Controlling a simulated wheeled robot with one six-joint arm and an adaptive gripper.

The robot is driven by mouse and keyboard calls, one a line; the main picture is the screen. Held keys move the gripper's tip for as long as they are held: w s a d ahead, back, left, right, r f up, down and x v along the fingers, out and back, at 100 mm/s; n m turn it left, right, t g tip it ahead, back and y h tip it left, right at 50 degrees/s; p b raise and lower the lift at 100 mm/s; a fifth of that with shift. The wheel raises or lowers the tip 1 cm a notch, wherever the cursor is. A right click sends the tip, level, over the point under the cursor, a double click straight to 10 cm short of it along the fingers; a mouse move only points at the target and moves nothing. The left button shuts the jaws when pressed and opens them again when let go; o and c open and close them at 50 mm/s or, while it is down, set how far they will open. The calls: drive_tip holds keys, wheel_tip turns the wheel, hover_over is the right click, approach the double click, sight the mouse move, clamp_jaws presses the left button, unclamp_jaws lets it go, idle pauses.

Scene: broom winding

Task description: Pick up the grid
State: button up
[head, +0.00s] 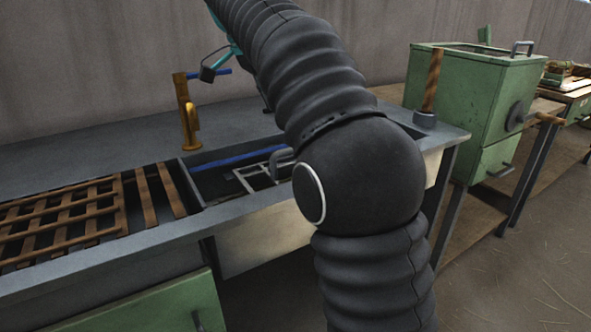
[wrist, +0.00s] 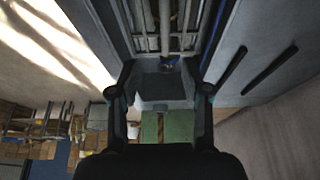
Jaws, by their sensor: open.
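A brown slatted wooden grid (head: 62,220) lies flat over the left end of the grey sink counter in the head view. A pale metal grid (head: 262,176) sits in the sink basin, partly hidden by my arm. I cannot tell which one the task means. In the wrist view, pale bars of a grid (wrist: 165,22) show at the top, beyond my gripper. My gripper (wrist: 160,93) is open, with its two fingers apart and nothing between them. In the head view my arm hides most of the area around the gripper.
A brass tap (head: 187,112) stands behind the basin. A green metal box (head: 473,95) with a handle is to the right. A brown rod (head: 432,80) stands in a dark holder at the counter's right end.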

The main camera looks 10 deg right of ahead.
drive_tip(key=b+x, duration=0.2)
drive_tip(key=x, duration=0.5)
drive_tip(key=shift+w+f, duration=0.1)
drive_tip(key=shift+f, duration=0.2)
drive_tip(key=x, duration=0.2)
drive_tip(key=w+x, duration=0.1)
drive_tip(key=x, duration=0.1)
drive_tip(key=shift+d+b, duration=0.2)
drive_tip(key=shift+b, duration=0.15)
drive_tip(key=shift+d+f, duration=0.2)
drive_tip(key=shift+f, duration=0.35)
drive_tip(key=shift+f, duration=0.25)
clamp_jaws()
